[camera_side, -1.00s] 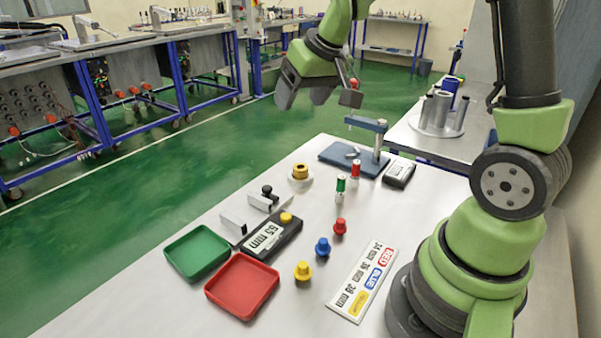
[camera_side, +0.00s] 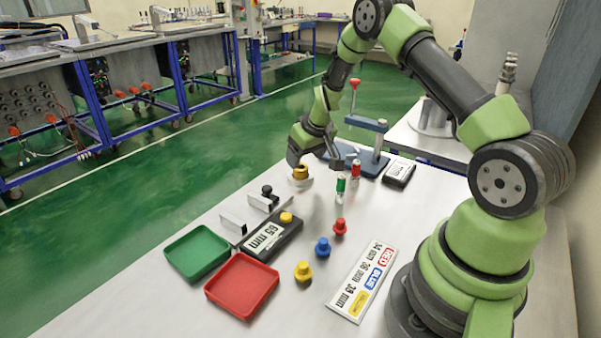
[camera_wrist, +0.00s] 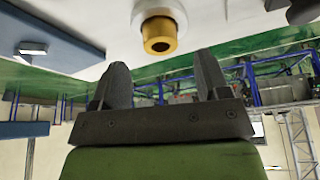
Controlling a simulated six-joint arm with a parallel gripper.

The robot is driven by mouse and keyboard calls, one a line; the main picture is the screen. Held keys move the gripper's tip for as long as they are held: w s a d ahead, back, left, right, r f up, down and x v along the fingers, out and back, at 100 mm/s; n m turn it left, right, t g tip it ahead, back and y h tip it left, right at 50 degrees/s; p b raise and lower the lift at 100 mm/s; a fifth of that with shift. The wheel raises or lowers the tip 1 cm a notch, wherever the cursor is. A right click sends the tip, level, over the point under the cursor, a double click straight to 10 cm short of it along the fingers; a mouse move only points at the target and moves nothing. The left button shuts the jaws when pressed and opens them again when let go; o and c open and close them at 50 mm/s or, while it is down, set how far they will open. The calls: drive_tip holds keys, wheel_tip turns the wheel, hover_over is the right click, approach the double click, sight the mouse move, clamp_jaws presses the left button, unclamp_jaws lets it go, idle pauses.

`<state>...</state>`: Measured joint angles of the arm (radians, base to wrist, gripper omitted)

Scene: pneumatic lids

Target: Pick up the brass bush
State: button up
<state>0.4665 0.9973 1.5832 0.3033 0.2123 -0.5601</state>
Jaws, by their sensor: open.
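The brass bush (camera_side: 300,172) sits upright on a round white holder (camera_side: 300,184) near the far edge of the table in the side view. In the wrist view the bush (camera_wrist: 159,37) shows at the top centre, on the white holder (camera_wrist: 160,10), beyond my fingertips. My gripper (camera_side: 315,163) is just above and to the right of the bush in the side view. In the wrist view my gripper (camera_wrist: 162,75) has its two dark fingers apart with nothing between them. I cannot tell the exact distance from the fingers to the bush.
A blue press stand (camera_side: 370,165) stands behind and right of the gripper. Green and red capped cylinders (camera_side: 341,188) stand close by. A display box (camera_side: 270,237), red tray (camera_side: 242,287), green tray (camera_side: 197,255) and coloured knobs (camera_side: 322,248) lie nearer. A label card (camera_side: 362,282) lies near my base.

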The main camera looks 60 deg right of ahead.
sight(301, 165)
drive_tip(key=x, duration=0.4)
drive_tip(key=shift+f, duration=0.15)
drive_tip(key=shift+c, duration=0.2)
drive_tip(key=c, duration=1.1)
